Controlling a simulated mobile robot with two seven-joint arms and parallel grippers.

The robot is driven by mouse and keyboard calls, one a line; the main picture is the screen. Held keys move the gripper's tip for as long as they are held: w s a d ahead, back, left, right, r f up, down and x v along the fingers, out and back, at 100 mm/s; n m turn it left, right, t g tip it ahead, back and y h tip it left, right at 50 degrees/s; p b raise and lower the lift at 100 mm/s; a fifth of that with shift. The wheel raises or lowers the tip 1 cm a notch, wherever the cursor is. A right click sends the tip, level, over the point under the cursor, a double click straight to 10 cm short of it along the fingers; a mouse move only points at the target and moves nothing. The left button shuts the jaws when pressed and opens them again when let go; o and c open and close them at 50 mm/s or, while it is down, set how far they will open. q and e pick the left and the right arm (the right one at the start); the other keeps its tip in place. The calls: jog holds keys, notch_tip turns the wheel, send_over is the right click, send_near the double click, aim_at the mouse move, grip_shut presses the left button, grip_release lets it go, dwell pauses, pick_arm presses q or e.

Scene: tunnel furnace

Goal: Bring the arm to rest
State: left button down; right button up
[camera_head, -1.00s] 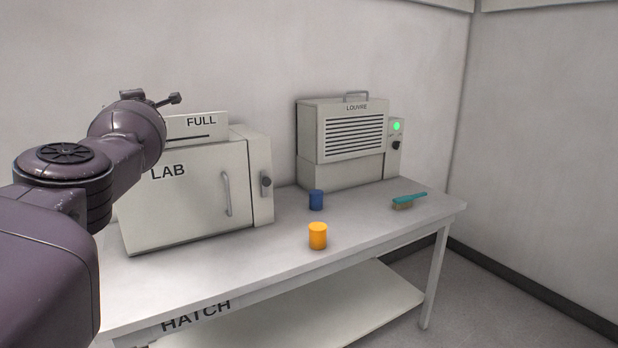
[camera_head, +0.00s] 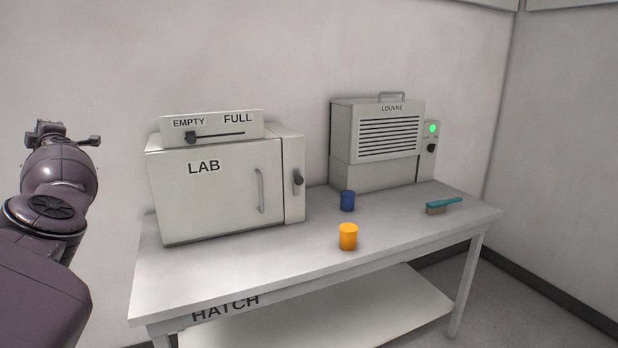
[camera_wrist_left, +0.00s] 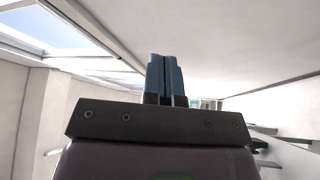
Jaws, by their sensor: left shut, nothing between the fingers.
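My left arm comes in at the left edge of the head view, folded upward, with its wrist standing above and to the left of the table. The left gripper's blue fingers (camera_wrist_left: 164,78) show in the left wrist view, pressed together with nothing between them. They point up toward a pale ceiling and a bright skylight, clear of any object. In the head view the fingers themselves are not clearly visible. My right gripper is in neither view.
The white table (camera_head: 180,293) holds the LAB furnace (camera_head: 220,195) with its door shut, the LOUVRE unit (camera_head: 385,140) with a green light, a blue cup (camera_head: 347,201), an orange cup (camera_head: 348,237) and a teal brush (camera_head: 444,206). The table's front is clear.

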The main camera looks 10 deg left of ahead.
pick_arm(q)
jog(key=s+a+f+m+t, duration=0.3)
jog(key=s+a+f+m, duration=0.2)
jog(key=s+f+m, duration=0.65)
jog(key=s+d+f+m+h, duration=0.5)
jog(key=s+d+f+m, duration=0.15)
jog(key=d+f, duration=0.4)
jog(key=s+d+f+m+h, duration=0.6)
jog(key=d+f, duration=0.3)
jog(key=f, duration=0.3)
jog(key=s+d+f+m+h, duration=0.4)
jog(key=s+d+f+m, duration=0.3)
jog(key=d+f, duration=0.4)
jog(key=s+d+f+m+g+h, duration=0.1)
jog(key=s+d+f+g, duration=0.1)
jog(key=s+d+f, duration=0.4)
jog(key=s+d+f+g+h, duration=0.1)
jog(key=s+d, duration=0.4)
jog(key=s, duration=0.3)
jog(key=w+d+f+n, duration=0.1)
jog(key=d+n, duration=0.4)
jog(key=d, duration=0.7)
jog(key=shift+w+f+t, duration=0.15)
jog(key=shift+f+t, duration=0.15)
jog(key=shift+f, duration=0.1)
